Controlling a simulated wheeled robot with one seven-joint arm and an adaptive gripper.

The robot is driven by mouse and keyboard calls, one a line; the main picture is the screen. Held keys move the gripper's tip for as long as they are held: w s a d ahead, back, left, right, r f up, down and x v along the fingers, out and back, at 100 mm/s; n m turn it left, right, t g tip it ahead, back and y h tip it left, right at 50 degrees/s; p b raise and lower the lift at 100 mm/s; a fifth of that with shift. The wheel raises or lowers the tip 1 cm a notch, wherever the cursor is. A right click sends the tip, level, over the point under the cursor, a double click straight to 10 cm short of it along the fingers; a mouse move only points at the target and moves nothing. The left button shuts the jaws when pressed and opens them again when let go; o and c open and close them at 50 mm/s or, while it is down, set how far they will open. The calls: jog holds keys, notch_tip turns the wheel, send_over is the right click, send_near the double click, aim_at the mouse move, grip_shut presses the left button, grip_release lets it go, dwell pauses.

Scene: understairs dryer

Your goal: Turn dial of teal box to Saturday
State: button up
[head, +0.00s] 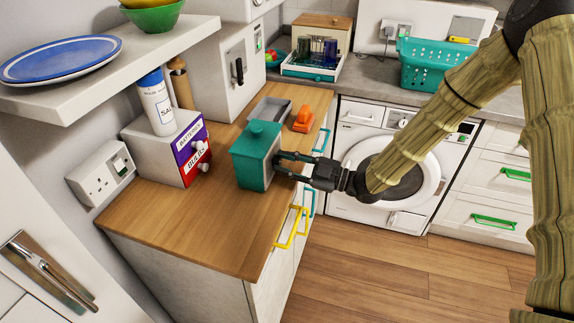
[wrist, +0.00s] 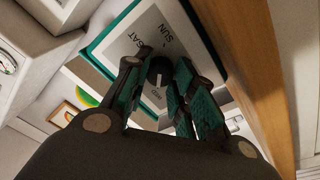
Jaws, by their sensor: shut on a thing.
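The teal box (head: 254,158) with a knobbed lid stands upright on the wooden counter. Its front, turned to the right, is mostly out of sight in the head view. The dark round dial (wrist: 159,67) carries a pale mark that seems to point down, away from SAT and SUN. My gripper (head: 279,166) is shut on the dial, a finger on either side, also in the wrist view (wrist: 158,80). The fingers hide part of the panel.
A grey tray (head: 270,110) and an orange object (head: 303,119) lie behind the box. A white box with purple and red labels (head: 192,150) stands to its left. Yellow drawer handles (head: 291,228) jut out below the counter edge. The front counter is clear.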

jog(key=m+t, duration=0.1)
jog(key=m, duration=0.6)
jog(key=shift+r+p, duration=0.1)
jog(key=shift+p, duration=0.25)
jog(key=m+p, duration=0.1)
jog(key=m, duration=0.3)
jog(key=shift+h, duration=0.3)
jog(key=m+p, duration=0.1)
jog(key=m, duration=0.2)
jog(key=shift+r+m, duration=0.15)
jog(key=shift+m, duration=0.25)
jog(key=m+h+p, duration=0.1)
jog(key=m+p, duration=0.2)
jog(key=m, duration=0.4)
jog(key=m+p, duration=0.2)
jog(key=m, duration=0.2)
jog(key=shift+m+p, duration=0.4)
jog(key=shift+m, duration=0.6)
jog(key=o, duration=1.1)
jog(key=shift+c, duration=0.2)
